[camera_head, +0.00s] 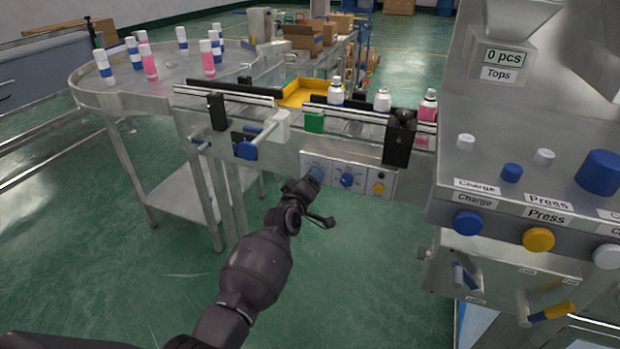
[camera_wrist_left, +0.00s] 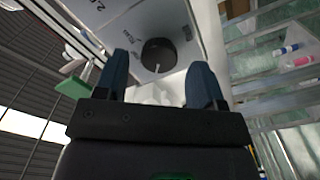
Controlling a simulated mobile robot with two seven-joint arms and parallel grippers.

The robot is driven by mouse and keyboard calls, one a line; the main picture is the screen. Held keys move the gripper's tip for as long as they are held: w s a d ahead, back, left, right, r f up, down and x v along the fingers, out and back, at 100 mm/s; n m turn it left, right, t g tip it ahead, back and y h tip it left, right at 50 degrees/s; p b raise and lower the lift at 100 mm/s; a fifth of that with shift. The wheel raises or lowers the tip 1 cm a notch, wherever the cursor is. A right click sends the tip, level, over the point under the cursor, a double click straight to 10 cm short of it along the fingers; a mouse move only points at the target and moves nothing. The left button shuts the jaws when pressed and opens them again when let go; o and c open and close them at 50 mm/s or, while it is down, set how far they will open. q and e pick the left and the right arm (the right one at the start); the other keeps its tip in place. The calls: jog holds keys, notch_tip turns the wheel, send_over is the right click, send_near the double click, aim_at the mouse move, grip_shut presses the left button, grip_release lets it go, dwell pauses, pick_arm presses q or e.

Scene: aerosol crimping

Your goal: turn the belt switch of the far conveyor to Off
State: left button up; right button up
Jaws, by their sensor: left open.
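The control panel (camera_head: 333,158) on the front of the conveyor carries a blue knob (camera_head: 347,180) and a yellow button (camera_head: 378,188). My left gripper (camera_head: 315,175) is at the panel's left section and covers the control there. In the left wrist view, a dark round knob (camera_wrist_left: 158,55) with a pale pointer line lies between my open blue fingertips (camera_wrist_left: 160,68). Clear space shows on both sides of it, and no finger visibly touches it. Its labels are partly visible but too unclear to read fully. My right gripper is out of view.
Several cans stand on a round turntable (camera_head: 118,99) at left. More cans (camera_head: 382,100) are on the belt above the panel. The crimping machine (camera_head: 480,150) with buttons stands at right. Open floor lies below.

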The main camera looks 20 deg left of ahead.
pick_arm(q)
jog(key=s+p, duration=0.2)
jog(key=s, duration=0.7)
jog(key=shift+s+a, duration=0.15)
jog(key=shift+s, duration=0.15)
jog(key=shift+r, duration=0.1)
